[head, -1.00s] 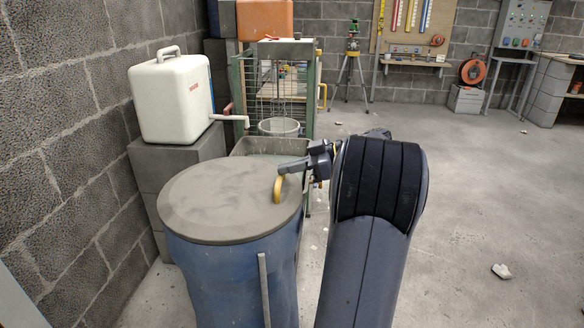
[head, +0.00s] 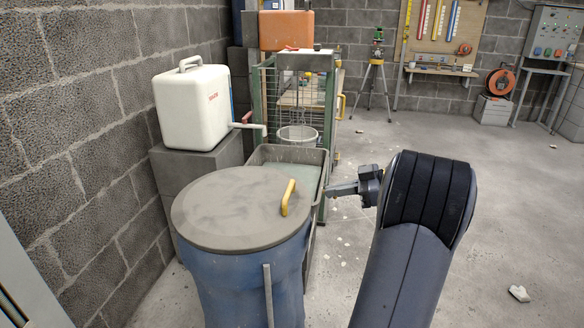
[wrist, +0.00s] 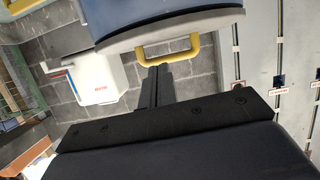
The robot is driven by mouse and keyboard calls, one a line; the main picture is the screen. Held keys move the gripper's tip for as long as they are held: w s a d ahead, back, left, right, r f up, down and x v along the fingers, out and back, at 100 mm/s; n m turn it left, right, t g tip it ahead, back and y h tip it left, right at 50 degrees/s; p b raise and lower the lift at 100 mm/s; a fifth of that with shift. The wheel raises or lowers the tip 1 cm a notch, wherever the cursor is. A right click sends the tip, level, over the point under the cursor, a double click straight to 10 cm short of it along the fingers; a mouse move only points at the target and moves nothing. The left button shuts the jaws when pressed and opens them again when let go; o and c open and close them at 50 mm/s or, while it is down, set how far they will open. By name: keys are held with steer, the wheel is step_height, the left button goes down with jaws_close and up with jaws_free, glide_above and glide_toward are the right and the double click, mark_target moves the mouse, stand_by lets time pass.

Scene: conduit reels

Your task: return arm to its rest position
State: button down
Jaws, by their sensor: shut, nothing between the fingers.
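My gripper (head: 335,190) is at the right of the blue barrel (head: 245,285), apart from its grey lid (head: 235,210). Its fingers are shut and empty. In the wrist view the shut fingers (wrist: 157,72) point toward the yellow handle (wrist: 168,50), which stands on the lid's edge. The handle also shows in the head view (head: 288,197). My dark arm stands in front on the right. The lid lies flat on the barrel.
A white box with a crank (head: 194,105) stands on grey blocks (head: 195,165) at the left wall. Behind the barrel are a grey trough (head: 316,158) and a green mesh frame (head: 330,125). The floor (head: 440,150) at right is mostly open, with a few scraps.

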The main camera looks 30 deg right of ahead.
stand_by(0.3)
step_height(320, 180, up, 5)
steer(key=b, duration=0.2)
glide_above(301, 202)
steer(key=shift+s+d+f, duration=0.2)
steer(key=shift+s, duration=0.15)
steer(key=shift+w+a+f, duration=0.1)
steer(key=shift+w+f, duration=0.05)
steer(key=shift+w+a+f+g, duration=0.1)
steer(key=shift+f+g, duration=0.05)
steer(key=shift+f, duration=0.55)
steer(key=shift+w+a+f+g, duration=0.1)
steer(key=shift+f+g, duration=0.05)
steer(key=shift+f, duration=0.55)
steer(key=shift+s, duration=0.1)
